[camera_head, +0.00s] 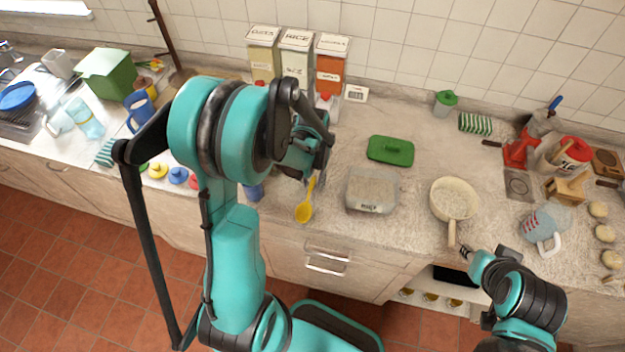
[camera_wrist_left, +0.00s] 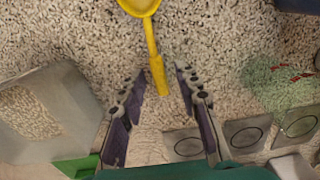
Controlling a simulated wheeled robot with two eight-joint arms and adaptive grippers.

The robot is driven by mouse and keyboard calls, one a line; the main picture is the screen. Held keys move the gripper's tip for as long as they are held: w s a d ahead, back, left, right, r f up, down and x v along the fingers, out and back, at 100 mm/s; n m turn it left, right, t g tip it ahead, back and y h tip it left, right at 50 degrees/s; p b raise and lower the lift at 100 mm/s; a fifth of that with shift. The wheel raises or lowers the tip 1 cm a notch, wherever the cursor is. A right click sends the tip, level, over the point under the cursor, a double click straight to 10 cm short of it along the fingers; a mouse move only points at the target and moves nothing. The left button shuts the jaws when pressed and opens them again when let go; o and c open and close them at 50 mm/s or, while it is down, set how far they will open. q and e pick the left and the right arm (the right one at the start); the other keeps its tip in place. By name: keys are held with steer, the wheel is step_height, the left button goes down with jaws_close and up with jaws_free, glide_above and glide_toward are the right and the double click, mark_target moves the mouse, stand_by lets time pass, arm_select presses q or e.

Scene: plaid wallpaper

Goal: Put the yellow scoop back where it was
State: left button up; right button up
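The yellow scoop (camera_head: 304,212) lies on the counter to the left of the clear rice container (camera_head: 372,205). In the left wrist view the scoop's handle (camera_wrist_left: 153,52) points toward my left gripper (camera_wrist_left: 160,77). The handle's end lies between the fingertips in the picture, with space on both sides. My left gripper is open and empty, above the handle. The rice container has no lid on; a green lid (camera_head: 390,151) lies behind it. My right gripper (camera_head: 484,254) is near the front edge by the pan; its finger opening is unclear.
A pan of rice-coloured grains (camera_head: 453,200) stands right of the container, handle toward the front edge. Labelled canisters (camera_head: 296,60) stand by the back wall. A blue jug (camera_head: 140,110) and green bin (camera_head: 107,73) are left.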

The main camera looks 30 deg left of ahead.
arm_select(q)
step_height(320, 180, up, 12)
steer(key=p, duration=0.3)
steer(key=s+d+r+m+t, duration=0.2)
steer(key=s+d+r+t, duration=0.5)
steer(key=s+d+r, duration=0.1)
steer(key=shift+s+r+m, duration=0.2)
steer(key=shift+s+m, duration=0.1)
steer(key=shift+s, duration=0.55)
steer(key=shift+f, duration=0.15)
step_height(320, 180, down, 10)
steer(key=b, duration=1)
